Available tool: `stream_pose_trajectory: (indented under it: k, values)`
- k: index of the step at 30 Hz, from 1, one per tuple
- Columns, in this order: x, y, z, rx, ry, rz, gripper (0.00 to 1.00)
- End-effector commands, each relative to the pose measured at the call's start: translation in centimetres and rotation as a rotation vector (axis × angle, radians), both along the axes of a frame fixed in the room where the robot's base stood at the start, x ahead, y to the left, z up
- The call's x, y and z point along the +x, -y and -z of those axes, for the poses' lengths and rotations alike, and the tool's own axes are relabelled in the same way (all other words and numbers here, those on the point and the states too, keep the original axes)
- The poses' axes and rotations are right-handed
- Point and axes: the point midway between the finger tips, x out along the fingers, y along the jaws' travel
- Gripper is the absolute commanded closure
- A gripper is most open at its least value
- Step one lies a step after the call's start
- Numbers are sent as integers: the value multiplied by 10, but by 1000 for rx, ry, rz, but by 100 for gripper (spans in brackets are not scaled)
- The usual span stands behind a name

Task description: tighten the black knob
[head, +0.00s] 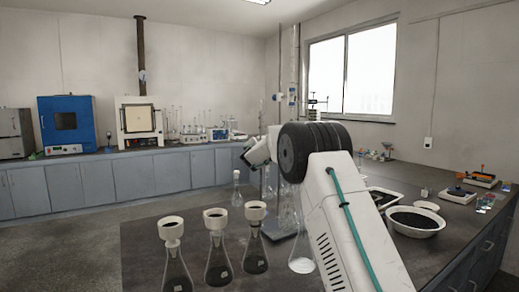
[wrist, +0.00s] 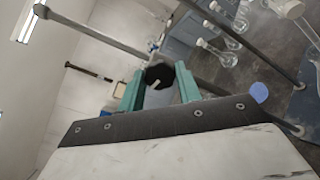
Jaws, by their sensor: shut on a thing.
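The black knob (wrist: 159,75) is in the wrist view, dark and faceted with a pale mark on its face. It sits between the two teal fingers of my gripper (wrist: 160,84), which are shut on it, one finger on each side. In the head view my own arm covers much of the middle. I cannot make out the knob or the fingertips there.
Metal rods (wrist: 100,35) run close to the knob in the wrist view. Glass flasks (wrist: 228,58) stand nearby. In the head view, flasks with white funnels (head: 217,250) stand at the bench front, and a white bowl (head: 416,230) is right of my arm.

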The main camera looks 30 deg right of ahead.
Motion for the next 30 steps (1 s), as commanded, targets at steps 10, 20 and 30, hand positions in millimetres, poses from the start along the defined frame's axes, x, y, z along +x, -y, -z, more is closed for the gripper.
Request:
stream_pose_trajectory:
  k: [10,20,30]
  values:
    - [0,0,0,266,186,0,89]
    - [0,0,0,469,326,0,89]
    - [0,0,1,571,397,0,89]
